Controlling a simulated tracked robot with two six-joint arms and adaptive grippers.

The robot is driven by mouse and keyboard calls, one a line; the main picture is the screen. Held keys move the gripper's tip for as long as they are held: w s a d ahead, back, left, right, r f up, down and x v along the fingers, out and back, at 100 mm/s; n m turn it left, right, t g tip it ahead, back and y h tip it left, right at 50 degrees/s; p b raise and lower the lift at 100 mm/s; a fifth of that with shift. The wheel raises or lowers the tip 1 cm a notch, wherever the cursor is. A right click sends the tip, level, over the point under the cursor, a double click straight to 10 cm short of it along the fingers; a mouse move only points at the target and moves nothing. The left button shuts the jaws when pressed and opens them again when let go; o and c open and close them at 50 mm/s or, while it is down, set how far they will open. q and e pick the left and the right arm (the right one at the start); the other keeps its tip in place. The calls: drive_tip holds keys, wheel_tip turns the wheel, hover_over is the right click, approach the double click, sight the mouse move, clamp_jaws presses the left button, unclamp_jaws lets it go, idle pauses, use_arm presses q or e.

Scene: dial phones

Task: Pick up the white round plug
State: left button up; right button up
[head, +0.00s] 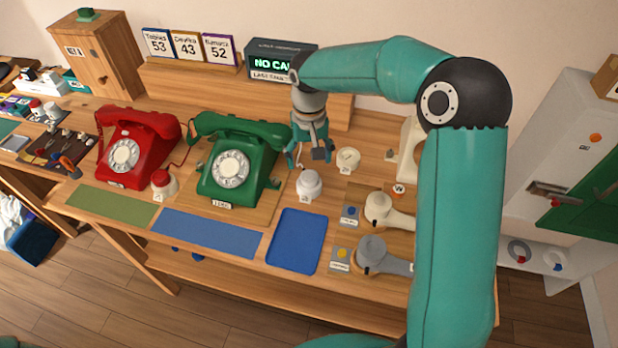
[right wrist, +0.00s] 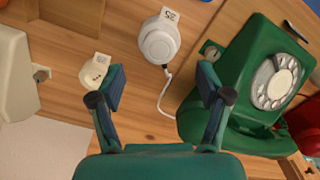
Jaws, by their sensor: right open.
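The white round plug (head: 308,185) stands on the wooden desk between the green phone and the plug boards. In the right wrist view the plug (right wrist: 158,42) is a white disc with a small number tag and a thin white cord running down from it. My right gripper (head: 307,156) is open and empty, pointing down just behind the plug in the head view. In the right wrist view its fingertips (right wrist: 160,80) are spread, with the plug above and between them in the picture, apart from both fingers. My left gripper is not in view.
The green phone (head: 235,165) is close on the left of my right gripper. A small cream round piece (head: 348,159) stands close on its right. Cream (head: 385,210) and grey (head: 375,250) handled pieces lie to the front right. The blue tray (head: 298,240) is empty.

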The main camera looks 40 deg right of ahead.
sight(309, 176)
wheel_tip(309, 176, down, 2)
drive_tip(key=shift+f, duration=0.1)
wheel_tip(309, 176, down, 5)
drive_tip(key=shift+d+r+p, duration=0.1)
drive_tip(key=shift+p, duration=0.3)
drive_tip(key=c, duration=1.1)
drive_tip(key=shift+w+r, duration=0.1)
